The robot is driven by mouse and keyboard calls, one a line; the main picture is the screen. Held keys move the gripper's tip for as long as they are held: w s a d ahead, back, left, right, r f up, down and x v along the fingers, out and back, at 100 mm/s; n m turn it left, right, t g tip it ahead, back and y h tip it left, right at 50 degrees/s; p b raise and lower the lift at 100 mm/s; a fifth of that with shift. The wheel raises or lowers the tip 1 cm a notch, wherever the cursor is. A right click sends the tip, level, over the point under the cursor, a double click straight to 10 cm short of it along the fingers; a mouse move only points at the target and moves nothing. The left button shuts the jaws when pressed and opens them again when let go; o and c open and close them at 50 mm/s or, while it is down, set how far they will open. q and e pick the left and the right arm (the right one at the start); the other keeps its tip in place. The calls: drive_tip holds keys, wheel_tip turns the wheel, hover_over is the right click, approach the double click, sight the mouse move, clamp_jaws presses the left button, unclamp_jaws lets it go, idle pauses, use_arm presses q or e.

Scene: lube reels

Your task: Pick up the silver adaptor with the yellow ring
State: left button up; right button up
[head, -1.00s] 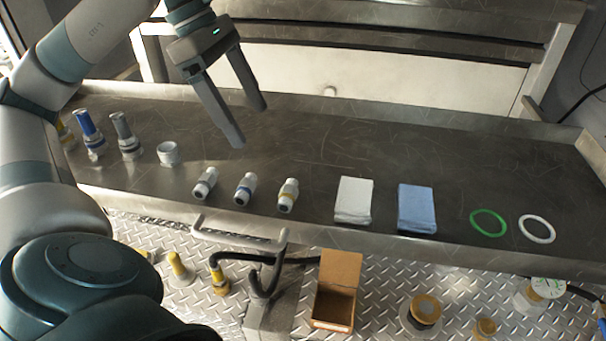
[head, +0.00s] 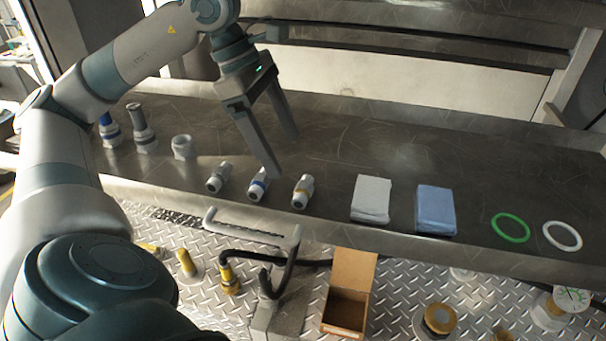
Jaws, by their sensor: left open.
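The silver adaptor with the yellow ring (head: 302,191) lies on the metal table near its front edge, rightmost in a row of three adaptors. The adaptor with a blue ring (head: 258,184) is just left of it, and one with a dark or grey ring (head: 218,177) is farther left. My left gripper (head: 284,156) is open and empty, fingers pointing down. Its nearer fingertip shows just behind the gap between the blue-ringed and yellow-ringed adaptors; its height above the table is hard to tell. My right gripper is out of view.
Upright fittings, including a grey-topped one (head: 143,128), and a short silver cap (head: 183,147) stand left. A white cloth (head: 371,199), blue cloth (head: 435,210), green ring (head: 510,228) and white ring (head: 562,236) lie right. The table behind the cloths is clear.

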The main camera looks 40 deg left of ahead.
sight(304, 185)
use_arm(q)
drive_tip(key=b+x, duration=0.1)
drive_tip(key=x, duration=0.3)
drive_tip(key=shift+a, duration=0.1)
drive_tip(key=shift+f, duration=0.1)
drive_tip(key=shift+w+f, duration=0.1)
drive_tip(key=shift+w+b+x, duration=0.15)
drive_tip(key=shift+b+x, duration=0.1)
drive_tip(key=shift+x, duration=1)
drive_tip(key=shift+w+b+x, duration=0.15)
drive_tip(key=shift+b+x, duration=0.1)
drive_tip(key=shift+x, duration=1.05)
drive_tip(key=shift+c, duration=0.2)
drive_tip(key=c, duration=1.2)
